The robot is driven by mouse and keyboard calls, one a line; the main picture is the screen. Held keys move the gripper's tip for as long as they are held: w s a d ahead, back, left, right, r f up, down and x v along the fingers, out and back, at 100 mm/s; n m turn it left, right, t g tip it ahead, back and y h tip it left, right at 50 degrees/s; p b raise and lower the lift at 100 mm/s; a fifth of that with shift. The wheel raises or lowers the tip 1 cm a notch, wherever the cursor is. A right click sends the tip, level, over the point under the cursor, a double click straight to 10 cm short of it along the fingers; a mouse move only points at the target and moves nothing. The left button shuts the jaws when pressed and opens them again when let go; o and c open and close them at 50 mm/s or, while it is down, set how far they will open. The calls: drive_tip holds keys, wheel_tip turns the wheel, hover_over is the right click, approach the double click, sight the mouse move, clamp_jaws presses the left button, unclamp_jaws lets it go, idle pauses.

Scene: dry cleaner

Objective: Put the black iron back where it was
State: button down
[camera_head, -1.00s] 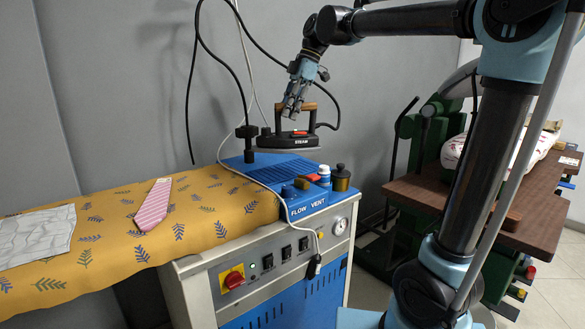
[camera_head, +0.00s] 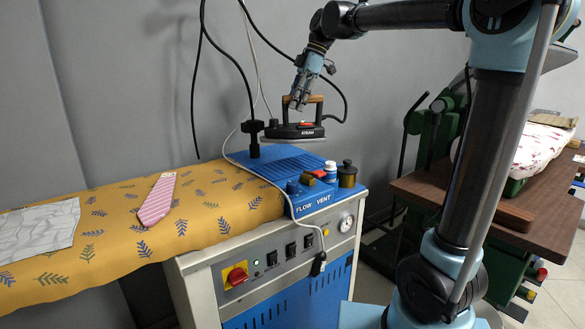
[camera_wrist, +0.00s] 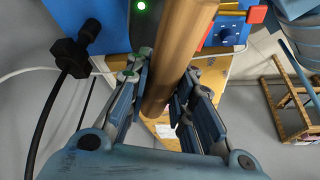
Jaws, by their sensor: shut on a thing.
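The black iron (camera_head: 297,131) has a wooden handle and a pale flat soleplate. It hangs level just above the back of the blue top (camera_head: 258,160) of the steam unit; whether it touches the blue surface cannot be told. My gripper (camera_head: 298,104) is shut on the iron's wooden handle. In the wrist view the handle (camera_wrist: 176,60) lies between the two fingers of my gripper (camera_wrist: 160,92), and a green light glows beside it. The iron's underside is hidden in the wrist view.
A black post fitting (camera_head: 252,130) stands left of the iron. Cables (camera_head: 235,65) hang behind it. Bottles and knobs (camera_head: 347,174) stand at the blue top's front right. The patterned board (camera_head: 200,205) at left holds a pink striped tie (camera_head: 157,198) and grey cloth (camera_head: 38,230).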

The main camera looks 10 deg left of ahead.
sight(298, 123)
drive_tip(key=w, duration=0.1)
drive_tip(key=w+a, duration=0.1)
drive_tip(key=shift+w, duration=0.3)
drive_tip(key=shift+w+f, duration=0.2)
drive_tip(key=shift+f, duration=4.9)
drive_tip(key=c, duration=1.4)
unclamp_jaws()
